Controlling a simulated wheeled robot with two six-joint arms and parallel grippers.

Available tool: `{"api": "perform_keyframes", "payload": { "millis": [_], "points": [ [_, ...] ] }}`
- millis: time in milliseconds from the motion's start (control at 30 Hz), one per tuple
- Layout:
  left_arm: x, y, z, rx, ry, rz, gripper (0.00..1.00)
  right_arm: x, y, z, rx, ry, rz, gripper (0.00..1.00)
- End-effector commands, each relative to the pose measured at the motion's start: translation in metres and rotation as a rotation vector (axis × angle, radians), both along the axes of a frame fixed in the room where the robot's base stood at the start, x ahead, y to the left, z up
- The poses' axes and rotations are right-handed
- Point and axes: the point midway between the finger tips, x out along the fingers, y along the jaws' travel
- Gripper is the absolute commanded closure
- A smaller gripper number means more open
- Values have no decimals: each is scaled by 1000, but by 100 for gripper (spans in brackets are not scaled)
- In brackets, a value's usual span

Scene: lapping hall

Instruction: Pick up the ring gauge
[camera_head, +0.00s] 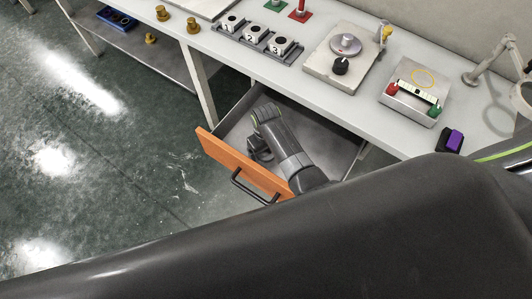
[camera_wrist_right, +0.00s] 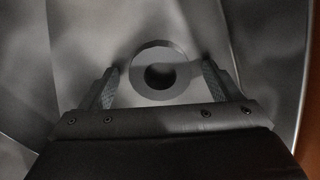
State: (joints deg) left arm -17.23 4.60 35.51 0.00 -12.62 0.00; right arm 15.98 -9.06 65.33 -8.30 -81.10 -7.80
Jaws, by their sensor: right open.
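The ring gauge (camera_wrist_right: 160,53) shows in the right wrist view as a grey ring with a dark hole, lying flat on the floor of the drawer. My right gripper (camera_wrist_right: 160,84) is open, with one finger on each side of the ring and nothing held. I cannot tell how far the fingertips are above it. In the head view my right gripper (camera_head: 260,150) is down inside the open drawer (camera_head: 325,142), and my arm hides the ring there. My left gripper is not in view.
The drawer has an orange front (camera_head: 240,163) with a dark handle (camera_head: 245,187). Its walls stand close around my right gripper.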

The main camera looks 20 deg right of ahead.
Motion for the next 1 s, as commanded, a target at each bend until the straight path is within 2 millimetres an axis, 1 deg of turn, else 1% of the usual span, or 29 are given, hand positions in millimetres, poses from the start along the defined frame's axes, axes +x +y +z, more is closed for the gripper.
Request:
{"api": "perform_keyframes", "payload": {
  "millis": [67,433,667,767,867,1000],
  "points": [
    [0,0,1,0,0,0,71,0,0,1,0,0,0,16],
    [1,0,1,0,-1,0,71,0,0,0,0,-1,0,65],
    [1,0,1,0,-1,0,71,0,0,1,1,-2,0,66],
    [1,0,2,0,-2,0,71,1,0,7,1,-3,0,66],
    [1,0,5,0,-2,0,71,1,1,19,1,-4,-1,66],
    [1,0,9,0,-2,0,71,2,1,44,2,-6,-1,66]
  ]
}}
